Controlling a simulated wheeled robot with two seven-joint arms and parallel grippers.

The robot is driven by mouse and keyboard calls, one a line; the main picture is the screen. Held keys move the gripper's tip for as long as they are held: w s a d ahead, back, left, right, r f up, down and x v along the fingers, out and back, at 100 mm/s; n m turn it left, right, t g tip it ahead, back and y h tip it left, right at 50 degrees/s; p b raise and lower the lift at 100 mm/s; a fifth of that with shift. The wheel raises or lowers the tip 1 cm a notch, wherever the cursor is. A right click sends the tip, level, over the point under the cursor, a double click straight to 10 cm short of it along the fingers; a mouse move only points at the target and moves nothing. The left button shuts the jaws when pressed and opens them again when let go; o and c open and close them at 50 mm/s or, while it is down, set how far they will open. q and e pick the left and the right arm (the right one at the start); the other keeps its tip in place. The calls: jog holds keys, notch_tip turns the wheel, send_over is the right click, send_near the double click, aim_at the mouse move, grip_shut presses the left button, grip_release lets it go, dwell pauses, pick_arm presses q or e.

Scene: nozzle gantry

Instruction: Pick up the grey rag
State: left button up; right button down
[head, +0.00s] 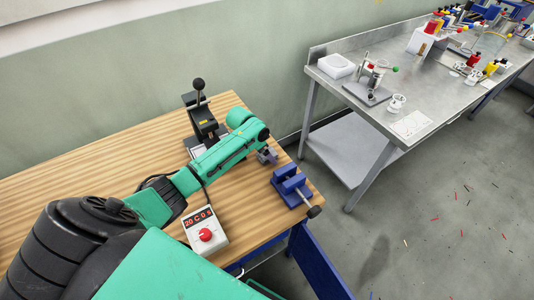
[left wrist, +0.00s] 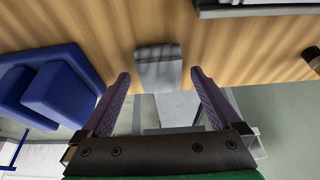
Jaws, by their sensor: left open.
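The grey rag (left wrist: 158,66) is a small folded-looking piece in the left wrist view, at the edge of the wooden table (left wrist: 100,25). Its near end reaches the edge; I cannot tell whether it hangs over. My left gripper (left wrist: 160,76) is open, with a purple-grey finger to either side of the rag in that view and no visible contact. In the head view my left gripper (head: 267,155) is near the table's right edge, and the rag cannot be told apart from it there. My right gripper is not in view.
A blue vise (head: 290,186) stands close to the gripper and also shows in the left wrist view (left wrist: 50,95). A black lever press (head: 203,118) and a controller box with a red knob (head: 205,232) stand on the table. A steel bench (head: 430,100) stands apart, at right.

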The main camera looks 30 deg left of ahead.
pick_arm(q)
jog(key=c, duration=1.4)
jog(key=shift+c, duration=0.2)
